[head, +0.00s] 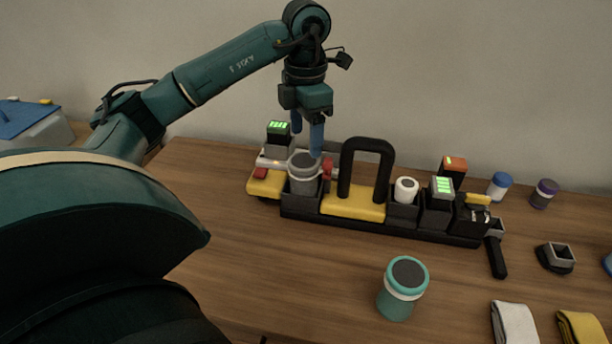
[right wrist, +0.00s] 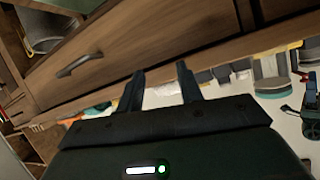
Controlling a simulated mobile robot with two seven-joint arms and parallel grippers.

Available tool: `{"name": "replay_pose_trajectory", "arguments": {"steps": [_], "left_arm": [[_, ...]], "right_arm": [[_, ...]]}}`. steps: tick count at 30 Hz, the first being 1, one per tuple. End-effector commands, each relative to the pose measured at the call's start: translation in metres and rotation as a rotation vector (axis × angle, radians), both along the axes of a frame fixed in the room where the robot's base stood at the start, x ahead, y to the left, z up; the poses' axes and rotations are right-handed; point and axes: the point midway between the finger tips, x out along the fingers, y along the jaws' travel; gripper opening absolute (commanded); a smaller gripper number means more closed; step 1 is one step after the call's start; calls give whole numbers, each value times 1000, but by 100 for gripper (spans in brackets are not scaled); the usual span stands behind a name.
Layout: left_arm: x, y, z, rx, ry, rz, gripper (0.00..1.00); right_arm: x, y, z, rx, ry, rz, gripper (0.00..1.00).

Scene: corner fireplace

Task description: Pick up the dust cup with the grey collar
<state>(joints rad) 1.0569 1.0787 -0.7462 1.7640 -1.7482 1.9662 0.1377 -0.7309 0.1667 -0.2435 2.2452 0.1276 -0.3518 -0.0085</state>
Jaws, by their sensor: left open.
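The dust cup with the grey collar (head: 303,182) stands upright in the left slot of a black and yellow caddy (head: 356,205). Its top is grey. My left gripper (head: 306,141) is open and points down just above this cup, with one finger tip close to the cup's right rim. I cannot tell whether that finger touches it. A second cup, teal with a pale band (head: 404,289), stands on the table in front of the caddy. My right gripper (right wrist: 160,72) is open and empty in the right wrist view, in front of a wooden drawer.
The caddy's black arched handle (head: 367,146) rises right of the cup. A white roll (head: 405,190) and green-lit blocks also sit in the caddy. Blue-lidded (head: 499,186) and purple-banded (head: 544,193) jars stand at the back right. Folded cloths (head: 515,322) lie front right. The table's left front is clear.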

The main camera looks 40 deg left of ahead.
Motion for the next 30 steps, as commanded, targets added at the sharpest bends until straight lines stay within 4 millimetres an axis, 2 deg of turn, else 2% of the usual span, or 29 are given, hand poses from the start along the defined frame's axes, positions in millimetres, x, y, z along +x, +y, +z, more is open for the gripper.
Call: {"name": "replay_pose_trajectory", "arguments": {"steps": [3,8,18,26,30], "left_arm": [[0,0,-16,1,2,0,67],[-1,0,-25,-1,0,-1,67],[-7,1,-70,-1,2,-2,67],[-6,1,-73,-2,-1,-2,67],[-6,1,-73,-2,-1,-2,58]], "right_arm": [[-1,-2,2,-2,-6,-4,36],[-1,-4,3,-4,-11,-6,36],[0,-6,2,-7,-19,-10,36],[1,-6,3,-7,-23,-10,36],[1,-5,3,-7,-23,-10,36]]}}
